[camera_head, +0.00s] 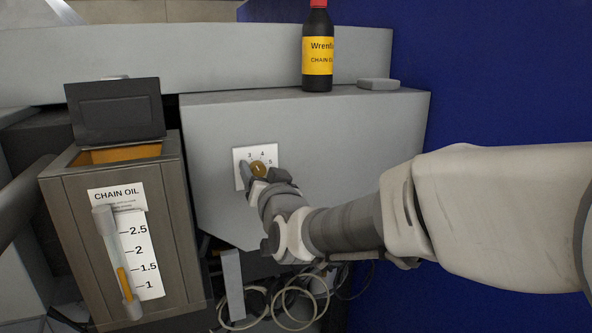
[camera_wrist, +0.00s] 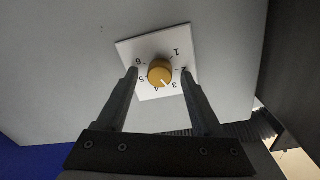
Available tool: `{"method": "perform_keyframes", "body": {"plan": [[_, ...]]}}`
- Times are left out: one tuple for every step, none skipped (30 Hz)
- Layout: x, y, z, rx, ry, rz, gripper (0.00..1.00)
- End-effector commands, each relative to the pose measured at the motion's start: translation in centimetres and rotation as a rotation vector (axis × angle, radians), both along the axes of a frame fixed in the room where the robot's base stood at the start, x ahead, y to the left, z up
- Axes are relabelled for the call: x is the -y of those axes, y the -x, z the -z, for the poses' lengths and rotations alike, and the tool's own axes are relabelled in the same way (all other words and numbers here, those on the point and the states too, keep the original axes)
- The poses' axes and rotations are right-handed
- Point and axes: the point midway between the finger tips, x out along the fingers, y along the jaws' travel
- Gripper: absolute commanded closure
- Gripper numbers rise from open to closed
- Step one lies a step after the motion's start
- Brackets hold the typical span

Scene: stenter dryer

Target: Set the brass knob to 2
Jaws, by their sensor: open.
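The brass knob (camera_head: 258,169) sits on a white number plate (camera_head: 240,155) on the front of a grey housing. In the wrist view, the knob (camera_wrist: 160,71) is ringed by the numbers 1 to 6 on the plate (camera_wrist: 128,47). Its pale pointer mark seems to lie between 3 and 4. My gripper (camera_wrist: 159,75) is open, with one finger on each side of the knob and a visible gap to it. The right finger tip partly covers the 2. In the head view, my gripper (camera_head: 261,177) hides the plate's lower part.
A black bottle (camera_head: 317,60) with a yellow label and a small grey block (camera_head: 379,84) stand on the housing (camera_head: 330,130). At left is a chain oil tank (camera_head: 70,200) with its lid (camera_head: 115,110) raised and a sight gauge (camera_head: 118,262). Loose cables (camera_head: 290,305) hang below.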

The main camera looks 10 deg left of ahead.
Motion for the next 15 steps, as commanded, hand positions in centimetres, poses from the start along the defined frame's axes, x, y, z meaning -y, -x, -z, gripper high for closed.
{"method": "perform_keyframes", "body": {"plan": [[0.0, 0.0, 0.01, 0.0, 0.0, 0.0, 0.32], [0.0, 0.0, 0.01, 0.0, 0.0, 0.0, 0.32], [0.0, 0.0, 0.01, 0.0, 0.0, 0.0, 0.32], [0.0, 0.0, 0.01, 0.0, 0.0, 0.0, 0.32], [0.0, 0.0, 0.0, 0.0, 0.0, 0.0, 0.37], [0.0, 0.0, 0.0, 0.0, 0.0, 0.0, 0.45], [0.0, 0.0, 0.0, 0.0, 0.0, 0.0, 0.5], [0.0, 0.0, 0.0, 0.0, 0.0, 0.0, 0.55], [0.0, 0.0, -0.01, 0.0, 0.0, 0.0, 0.63], [0.0, 0.0, 0.0, 0.0, 0.0, 0.0, 0.68], [0.0, 0.0, -0.01, 0.0, 0.0, 0.0, 0.73], [0.0, 0.0, -0.01, 0.0, 0.0, 0.0, 0.81], [0.0, 0.0, -0.01, 0.0, 0.0, 0.0, 0.86], [0.0, 0.0, -0.01, 0.0, 0.0, 0.0, 0.91], [0.0, 0.0, -0.01, 0.0, 0.0, 0.0, 0.99]]}}
